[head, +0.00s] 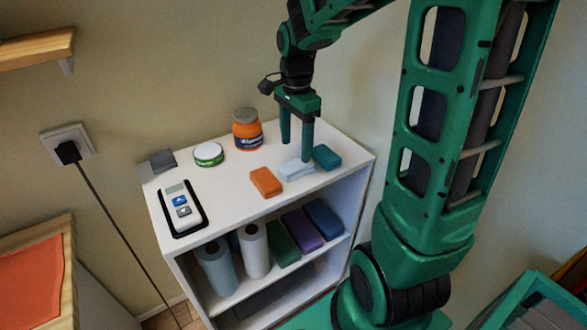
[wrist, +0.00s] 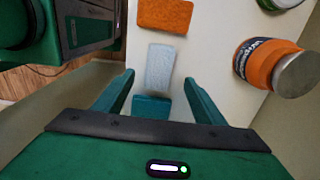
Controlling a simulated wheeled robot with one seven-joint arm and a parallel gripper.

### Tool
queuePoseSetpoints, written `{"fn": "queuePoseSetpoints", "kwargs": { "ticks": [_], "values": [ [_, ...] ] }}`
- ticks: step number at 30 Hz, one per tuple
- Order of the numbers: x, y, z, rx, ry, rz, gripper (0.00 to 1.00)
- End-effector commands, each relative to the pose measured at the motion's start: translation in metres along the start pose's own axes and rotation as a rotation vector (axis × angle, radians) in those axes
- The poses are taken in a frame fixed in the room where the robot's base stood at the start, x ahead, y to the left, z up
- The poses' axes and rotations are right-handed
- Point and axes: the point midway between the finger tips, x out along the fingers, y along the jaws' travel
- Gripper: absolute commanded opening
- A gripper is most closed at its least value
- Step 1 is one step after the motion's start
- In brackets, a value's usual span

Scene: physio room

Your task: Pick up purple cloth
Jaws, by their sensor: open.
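My gripper (head: 296,152) is open and empty, pointing down over the right part of the white shelf top. It also shows in the wrist view (wrist: 159,78). A pale blue folded cloth (head: 293,171) lies below and close to the fingertips, with a teal one (head: 326,157) to its right. In the wrist view the pale blue piece (wrist: 160,68) shows between and beyond the fingertips, and the teal piece (wrist: 151,107) between the fingers. No purple cloth shows on the top. A purple folded item (head: 302,230) stands in the compartment below; I cannot tell its material.
Rolls (head: 254,249), a green item (head: 281,243) and a blue item (head: 324,218) fill the compartment.

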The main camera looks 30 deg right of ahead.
Motion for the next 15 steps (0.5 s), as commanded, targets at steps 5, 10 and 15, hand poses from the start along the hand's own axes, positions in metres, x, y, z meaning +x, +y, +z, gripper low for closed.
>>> {"fn": "queuePoseSetpoints", "kwargs": {
  "ticks": [5, 10, 15],
  "values": [
    [0.013, 0.0, 0.0, 0.0, 0.0, -0.001, 0.64],
    [0.029, 0.002, -0.001, 0.001, 0.0, 0.003, 0.64],
    [0.053, 0.002, -0.001, 0.001, 0.0, 0.003, 0.64]
  ]
}}
